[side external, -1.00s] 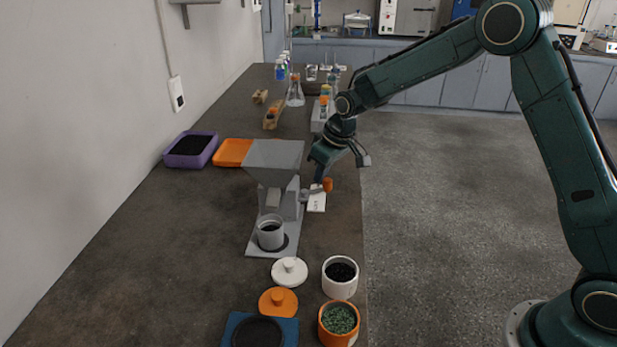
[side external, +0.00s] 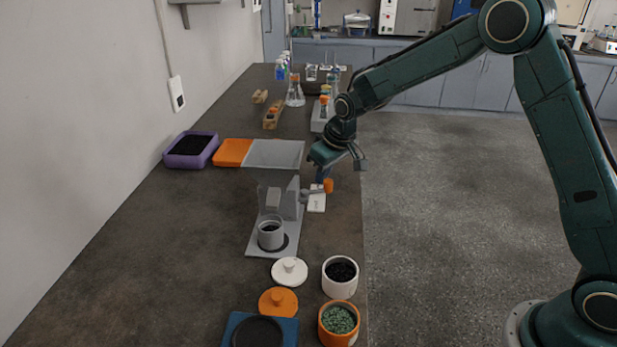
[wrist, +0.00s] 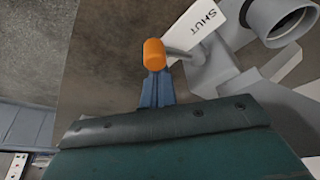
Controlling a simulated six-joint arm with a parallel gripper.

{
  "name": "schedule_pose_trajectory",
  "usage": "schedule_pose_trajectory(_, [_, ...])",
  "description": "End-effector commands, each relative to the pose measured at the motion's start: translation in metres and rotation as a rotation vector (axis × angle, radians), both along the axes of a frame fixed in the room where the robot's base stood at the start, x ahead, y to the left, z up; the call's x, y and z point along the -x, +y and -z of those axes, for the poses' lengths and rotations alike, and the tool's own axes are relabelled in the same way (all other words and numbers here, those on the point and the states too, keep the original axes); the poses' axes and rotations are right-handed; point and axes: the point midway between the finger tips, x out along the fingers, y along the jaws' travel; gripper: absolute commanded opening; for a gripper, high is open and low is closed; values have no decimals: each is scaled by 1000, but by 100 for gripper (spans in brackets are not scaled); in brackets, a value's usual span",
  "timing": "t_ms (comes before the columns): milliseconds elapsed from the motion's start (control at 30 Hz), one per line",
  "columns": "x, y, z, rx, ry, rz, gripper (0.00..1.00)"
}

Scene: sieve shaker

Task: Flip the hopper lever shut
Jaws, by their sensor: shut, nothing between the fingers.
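The hopper lever's orange knob (side external: 328,185) sticks out to the right of the grey hopper stand (side external: 291,199) on a short grey rod. In the wrist view the knob (wrist: 154,54) is just beyond my fingertips, with the rod (wrist: 180,53) running right to the stand. My gripper (side external: 323,176) is shut and empty, its fingers pointing down beside the knob. In the wrist view its fingertips (wrist: 156,76) look very close to the knob; I cannot tell if they touch. A white label (wrist: 205,15) reading SHUT lies beside the rod.
A grey cup (side external: 271,234) stands under the hopper spout. A flat grey panel (side external: 275,153) shows behind the stand, beside an orange tray (side external: 232,152) and a purple tray (side external: 190,146). Lidless jars (side external: 340,275) stand in front. The bench's right edge is close to my gripper.

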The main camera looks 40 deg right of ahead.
Motion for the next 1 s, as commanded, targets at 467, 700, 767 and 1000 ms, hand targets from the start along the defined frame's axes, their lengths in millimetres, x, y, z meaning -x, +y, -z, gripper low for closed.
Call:
schedule_pose_trajectory(467, [18,7,0,1,2,338,0])
schedule_pose_trajectory(700, [27,12,0,0,2,416,0])
schedule_pose_trajectory(767, [28,14,0,0,2,415,0])
schedule_pose_trajectory(1000, [29,14,0,0,1,413,0])
